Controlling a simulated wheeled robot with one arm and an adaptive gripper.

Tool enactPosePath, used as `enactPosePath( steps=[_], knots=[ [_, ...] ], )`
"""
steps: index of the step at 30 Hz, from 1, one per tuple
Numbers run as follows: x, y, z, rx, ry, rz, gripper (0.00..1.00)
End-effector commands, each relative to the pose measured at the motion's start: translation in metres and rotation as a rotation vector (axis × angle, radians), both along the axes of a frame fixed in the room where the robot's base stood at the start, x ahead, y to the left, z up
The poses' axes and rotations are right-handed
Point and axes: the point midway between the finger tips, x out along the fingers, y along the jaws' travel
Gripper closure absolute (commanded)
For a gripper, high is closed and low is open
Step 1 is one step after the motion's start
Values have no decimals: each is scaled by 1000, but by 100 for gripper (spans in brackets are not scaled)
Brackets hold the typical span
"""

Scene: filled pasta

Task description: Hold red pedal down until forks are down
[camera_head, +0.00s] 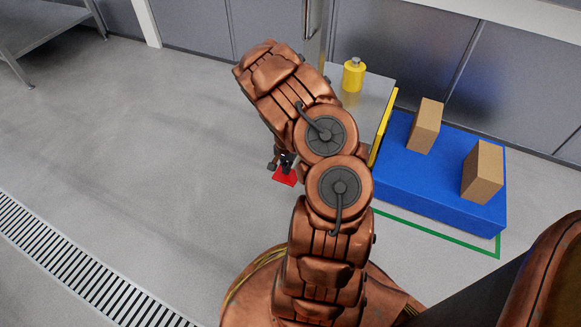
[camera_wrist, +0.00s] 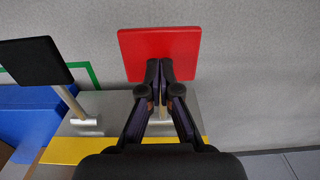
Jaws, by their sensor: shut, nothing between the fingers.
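The red pedal (camera_head: 286,179) shows low beside my arm in the head view, partly hidden by my gripper (camera_head: 287,160). In the wrist view the red pedal (camera_wrist: 150,48) is a flat square plate on a post. My gripper (camera_wrist: 166,66) is shut with nothing between its fingers, and its tips overlap the pedal's lower edge in the picture. I cannot tell whether they touch it. A black pedal (camera_wrist: 36,60) on its own post stands to the left in the wrist view. The forks cannot be made out; my arm hides part of the lift.
A grey metal platform (camera_head: 363,95) with a yellow edge carries a yellow weight (camera_head: 353,75). Beside it a blue block (camera_head: 389,184) holds two cardboard boxes, (camera_head: 425,126) and (camera_head: 482,172). A floor drain grate (camera_head: 75,260) runs at lower left. The floor on the left is clear.

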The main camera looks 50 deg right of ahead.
Motion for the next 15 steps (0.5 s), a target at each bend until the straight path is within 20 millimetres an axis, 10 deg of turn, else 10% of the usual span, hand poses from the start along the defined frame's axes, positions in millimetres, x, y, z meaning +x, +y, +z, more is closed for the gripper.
enactPosePath(
  steps=[15],
  knots=[
    [0, 0, -4, 1, 0, 0, 100]
  ],
)
